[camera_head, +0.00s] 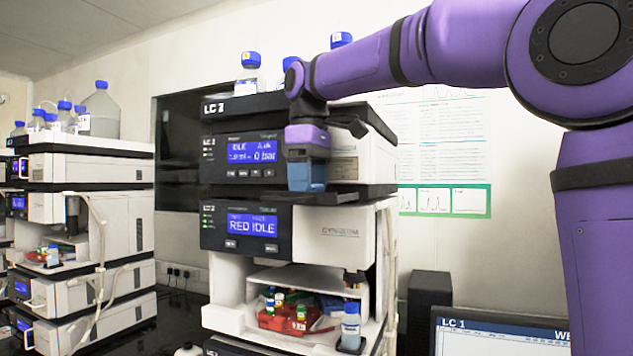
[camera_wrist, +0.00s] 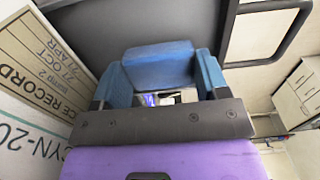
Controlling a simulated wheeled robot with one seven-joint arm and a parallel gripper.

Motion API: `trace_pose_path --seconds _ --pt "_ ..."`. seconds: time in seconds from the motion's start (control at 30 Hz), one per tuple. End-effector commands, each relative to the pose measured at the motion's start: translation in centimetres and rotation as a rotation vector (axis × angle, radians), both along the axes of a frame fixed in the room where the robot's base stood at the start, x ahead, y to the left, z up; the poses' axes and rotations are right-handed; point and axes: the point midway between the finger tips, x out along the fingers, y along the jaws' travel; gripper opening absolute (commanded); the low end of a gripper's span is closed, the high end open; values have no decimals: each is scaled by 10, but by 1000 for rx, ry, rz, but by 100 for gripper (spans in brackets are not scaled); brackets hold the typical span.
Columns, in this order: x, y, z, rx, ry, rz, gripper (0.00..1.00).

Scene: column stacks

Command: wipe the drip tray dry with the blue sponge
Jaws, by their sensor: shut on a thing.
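My gripper (camera_head: 306,180) hangs from the purple arm in front of the middle LC stack, pointing down. Its tips are just above or at the dark ledge on the "RED IDLE" module; I cannot tell whether they touch it. In the wrist view the two blue fingers of my gripper (camera_wrist: 158,85) are closed on the blue sponge (camera_wrist: 158,66), which spans the gap between them. A flat dark tray-like ledge (camera_head: 345,194) juts out below the gripper; I cannot tell for certain that it is the drip tray. Its surface under the gripper is partly hidden.
The upper module (camera_head: 240,158) stands close behind the gripper. An open bay below holds a red rack (camera_head: 285,321) with vials and a small bottle (camera_head: 351,322). Capped bottles (camera_head: 250,75) stand on top. A monitor (camera_head: 500,335) is at lower right. Another stack (camera_head: 90,200) stands left.

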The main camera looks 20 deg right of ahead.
Motion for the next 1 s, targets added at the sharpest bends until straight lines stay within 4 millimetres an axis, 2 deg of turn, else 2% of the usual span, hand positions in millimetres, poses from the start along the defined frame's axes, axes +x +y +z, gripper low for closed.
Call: trace_pose_path --seconds 0.37,1.0 --pt "2 3 2 1 -1 0 46" --pt "3 2 54 1 -2 0 46"
